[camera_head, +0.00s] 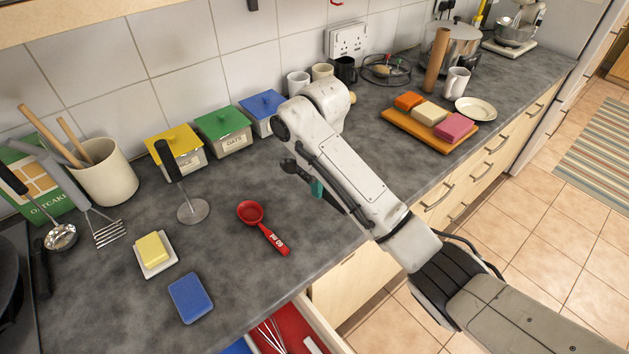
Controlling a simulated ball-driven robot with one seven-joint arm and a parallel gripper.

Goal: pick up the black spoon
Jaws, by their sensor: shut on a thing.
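My gripper (317,187) is above the counter, mostly hidden behind my white arm, with a teal part showing at its lower edge. It is shut on a dark thing that looks like the black spoon (290,166), whose end shows left of the arm. The rest of the spoon is hidden, and its exact hold cannot be made out. A red measuring spoon (262,226) lies on the counter below and left of the gripper.
A board with coloured blocks (429,124) is right of the arm. An open drawer (280,335) juts out in front.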

